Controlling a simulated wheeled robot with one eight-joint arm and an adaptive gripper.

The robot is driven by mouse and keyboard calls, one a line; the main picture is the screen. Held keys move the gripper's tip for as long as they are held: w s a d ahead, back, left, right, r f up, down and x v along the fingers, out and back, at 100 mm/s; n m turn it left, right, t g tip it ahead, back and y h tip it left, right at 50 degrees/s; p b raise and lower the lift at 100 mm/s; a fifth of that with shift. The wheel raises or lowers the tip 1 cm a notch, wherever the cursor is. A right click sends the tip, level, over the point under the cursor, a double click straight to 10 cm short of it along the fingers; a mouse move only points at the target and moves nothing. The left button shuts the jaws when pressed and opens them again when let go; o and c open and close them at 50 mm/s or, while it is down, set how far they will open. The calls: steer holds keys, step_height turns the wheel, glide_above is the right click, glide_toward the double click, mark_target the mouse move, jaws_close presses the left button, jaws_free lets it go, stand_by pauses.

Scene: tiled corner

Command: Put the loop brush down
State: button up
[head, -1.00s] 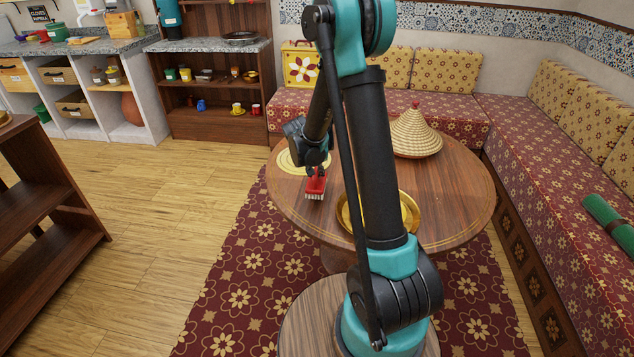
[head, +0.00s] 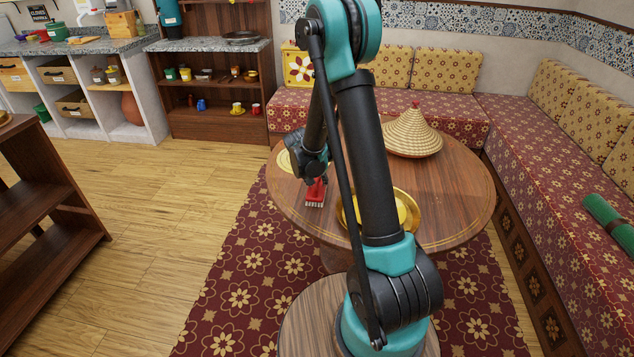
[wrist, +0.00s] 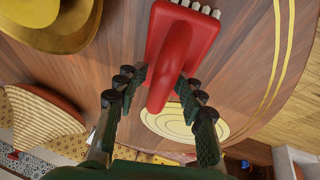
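The loop brush (head: 315,191) is red with a row of pale bristles. It is at the left front part of the round wooden table (head: 455,190), with the bristles facing down. The brush (wrist: 185,45) also shows in the wrist view, with its looped handle between my fingers. My gripper (head: 316,178) is above the brush, and in the wrist view my gripper (wrist: 161,75) looks closed on the handle from both sides. The bristles are very near or on the tabletop; I cannot tell which.
A gold tray (head: 415,213) stands to the right of the brush, partly hidden by my arm. A woven cone-shaped lid (head: 413,135) is at the back of the table. A pale yellow round mat (head: 285,162) lies behind the brush. Bare tabletop surrounds the brush.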

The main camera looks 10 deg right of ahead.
steer(key=shift+r, duration=0.1)
steer(key=v, duration=1.2)
steer(key=s+d+n+y, duration=0.1)
steer(key=s+d, duration=0.2)
steer(key=s, duration=1)
steer(key=s+d+n+y, duration=0.2)
steer(key=s+d, duration=0.2)
steer(key=s, duration=0.9)
steer(key=shift+s+t, duration=0.3)
steer(key=shift+s, duration=0.1)
steer(key=shift+o, duration=0.6)
steer(key=shift+d, duration=0.15)
